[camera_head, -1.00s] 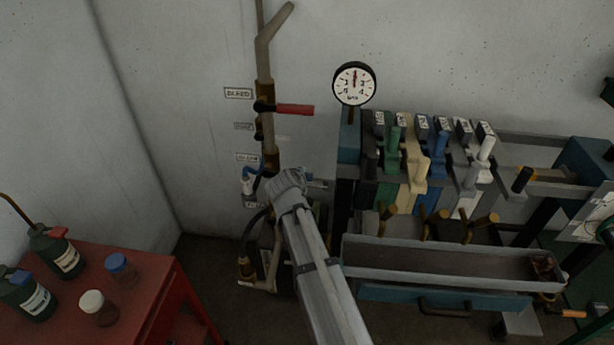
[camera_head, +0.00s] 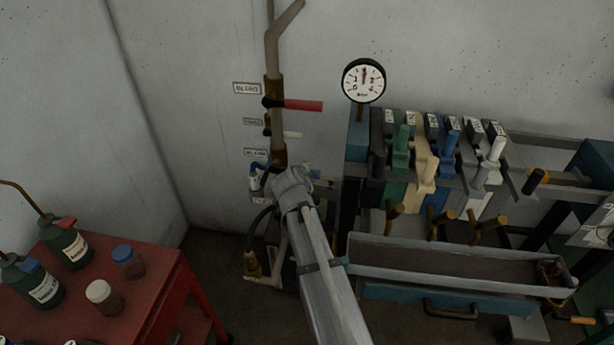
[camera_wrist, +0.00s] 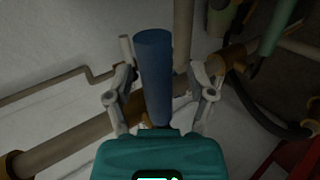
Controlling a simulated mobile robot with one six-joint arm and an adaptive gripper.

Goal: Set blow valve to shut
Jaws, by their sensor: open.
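The blow valve's label (camera_head: 257,153) is on the wall beside the brown vertical pipe (camera_head: 278,150), below the bleed valve. In the wrist view a thick blue handle (camera_wrist: 155,75), which looks like this valve's lever, stands between the two fingers of my gripper (camera_wrist: 161,92). The fingers are apart, one on each side of the handle, with gaps visible. I cannot see them closed on it. In the head view my arm's wrist covers most of the valve, and my fingers cannot be made out clearly there.
The bleed valve's red lever (camera_head: 303,105) sticks out to the right above. A gauge (camera_head: 363,80) and a row of coloured levers (camera_head: 425,160) stand to the right, above a grey trough (camera_head: 450,268). A red cart (camera_head: 150,290) with bottles is at lower left.

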